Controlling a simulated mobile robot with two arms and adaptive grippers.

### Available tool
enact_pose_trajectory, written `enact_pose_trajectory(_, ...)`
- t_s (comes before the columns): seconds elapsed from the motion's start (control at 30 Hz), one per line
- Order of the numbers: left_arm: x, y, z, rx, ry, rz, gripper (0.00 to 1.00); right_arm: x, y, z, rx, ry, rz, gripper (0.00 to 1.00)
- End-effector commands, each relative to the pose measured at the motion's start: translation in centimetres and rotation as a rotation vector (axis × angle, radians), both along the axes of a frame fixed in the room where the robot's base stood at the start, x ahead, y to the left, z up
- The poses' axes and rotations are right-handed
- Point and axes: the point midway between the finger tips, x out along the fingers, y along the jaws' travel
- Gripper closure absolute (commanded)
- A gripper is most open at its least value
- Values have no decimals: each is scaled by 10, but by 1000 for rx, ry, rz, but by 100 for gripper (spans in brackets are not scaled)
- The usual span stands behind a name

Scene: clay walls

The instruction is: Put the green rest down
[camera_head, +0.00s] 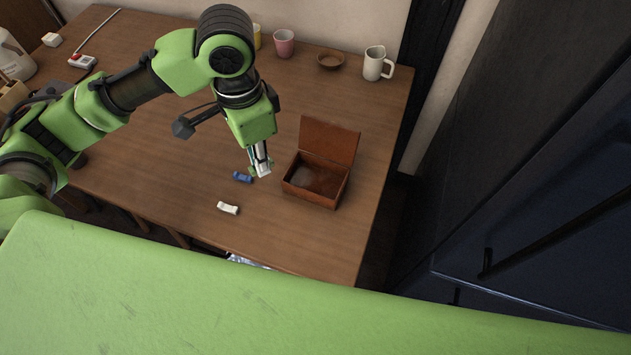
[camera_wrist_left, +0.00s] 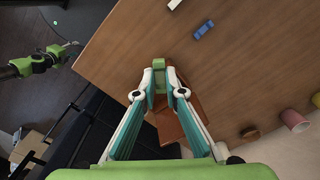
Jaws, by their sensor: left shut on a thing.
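My left gripper (camera_head: 260,170) is shut on the green rest (camera_wrist_left: 159,76), a small block between its fingertips in the left wrist view. In the head view the fingers point down just left of the open brown box (camera_head: 313,197), and little of the green rest shows. A blue rest (camera_head: 242,177) lies on the table close by the fingertips; it also shows in the left wrist view (camera_wrist_left: 203,30). A white rest (camera_head: 228,208) lies nearer the table's front edge. A green and black arm (camera_wrist_left: 35,65), apparently my right one, is small at the left of the wrist view; its jaws are unclear.
The brown box's lid stands open at its back. A pink cup (camera_head: 284,43), a brown bowl (camera_head: 330,61) and a white mug (camera_head: 375,64) stand along the table's far side. The wooden table (camera_head: 165,160) is bare left of the rests. Dark cabinets (camera_head: 540,200) stand at the right.

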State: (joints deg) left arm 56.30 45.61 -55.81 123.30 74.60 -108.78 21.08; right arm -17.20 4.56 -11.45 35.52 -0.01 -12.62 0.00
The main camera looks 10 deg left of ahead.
Motion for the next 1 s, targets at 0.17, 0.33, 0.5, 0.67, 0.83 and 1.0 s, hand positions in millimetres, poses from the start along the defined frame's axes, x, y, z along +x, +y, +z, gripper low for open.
enact_pose_trajectory(0.17,-7,2,9,-1,1,229,100,0,0,0,0,0,0,60)
enact_pose_trajectory(0.33,-14,4,17,0,4,438,100,0,0,0,0,0,0,60)
enact_pose_trajectory(0.5,-19,6,21,1,5,579,100,0,0,0,0,0,0,60)
enact_pose_trajectory(0.67,-22,7,24,2,6,670,100,0,0,0,0,-1,0,60)
enact_pose_trajectory(0.83,-24,8,27,2,7,743,100,0,0,0,0,-1,0,60)
enact_pose_trajectory(1.0,-26,8,28,3,8,786,100,0,0,0,0,-1,0,60)
